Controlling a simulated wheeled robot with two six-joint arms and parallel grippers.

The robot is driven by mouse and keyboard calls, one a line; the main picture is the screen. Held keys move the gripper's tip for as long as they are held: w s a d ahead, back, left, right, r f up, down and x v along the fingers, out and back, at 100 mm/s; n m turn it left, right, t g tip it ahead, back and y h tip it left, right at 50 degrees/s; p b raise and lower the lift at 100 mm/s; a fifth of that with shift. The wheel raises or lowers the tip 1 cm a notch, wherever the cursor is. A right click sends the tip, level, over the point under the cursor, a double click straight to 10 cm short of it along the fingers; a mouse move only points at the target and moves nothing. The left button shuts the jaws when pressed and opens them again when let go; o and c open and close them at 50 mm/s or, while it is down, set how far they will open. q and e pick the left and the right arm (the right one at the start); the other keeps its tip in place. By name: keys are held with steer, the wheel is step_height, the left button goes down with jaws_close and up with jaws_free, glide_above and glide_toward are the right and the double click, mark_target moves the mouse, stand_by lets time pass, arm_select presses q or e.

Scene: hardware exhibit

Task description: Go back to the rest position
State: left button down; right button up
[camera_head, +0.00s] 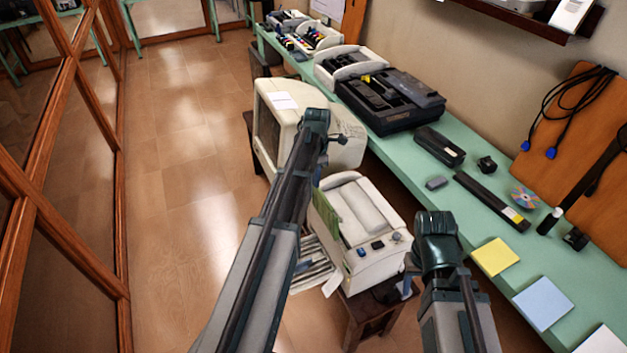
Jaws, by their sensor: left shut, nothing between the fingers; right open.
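My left arm reaches up from the bottom middle, and its gripper (338,138) is a small dark shape in front of the beige monitor. It is shut with nothing in it. My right arm is at the lower right, bent at a dark green joint. Its gripper (408,278) is open and empty, partly hidden by the arm, beside the right side of the printer. Neither gripper is seen to touch anything.
The beige monitor (274,128) and white printer (352,207) stand left of a long green table (390,150). The table holds a black device (388,99), a disc (524,197) and coloured notes (494,257). The wooden floor (180,220) is clear; wood-framed glass panels (62,175) line the left.

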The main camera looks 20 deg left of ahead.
arm_select(q)
steer(key=shift+w+d+r, duration=0.1)
steer(key=shift+r, duration=0.5)
arm_select(e)
steer(key=shift+r, duration=0.55)
arm_select(q)
steer(key=s+d+f+m+b, duration=0.3)
steer(key=s+d+m, duration=0.9)
steer(key=m, duration=0.3)
steer(key=s+d+f+m+y+b, duration=0.1)
steer(key=s+d+f+m+b, duration=0.3)
steer(key=s+d+m, duration=0.7)
steer(key=d+m, duration=0.1)
steer(key=m, duration=0.4)
steer(key=shift+s+d+f+m, duration=0.15)
steer(key=shift+s+m, duration=0.15)
steer(key=shift+s, duration=0.1)
arm_select(e)
step_height(320, 180, down, 7)
steer(key=shift+f, duration=0.2)
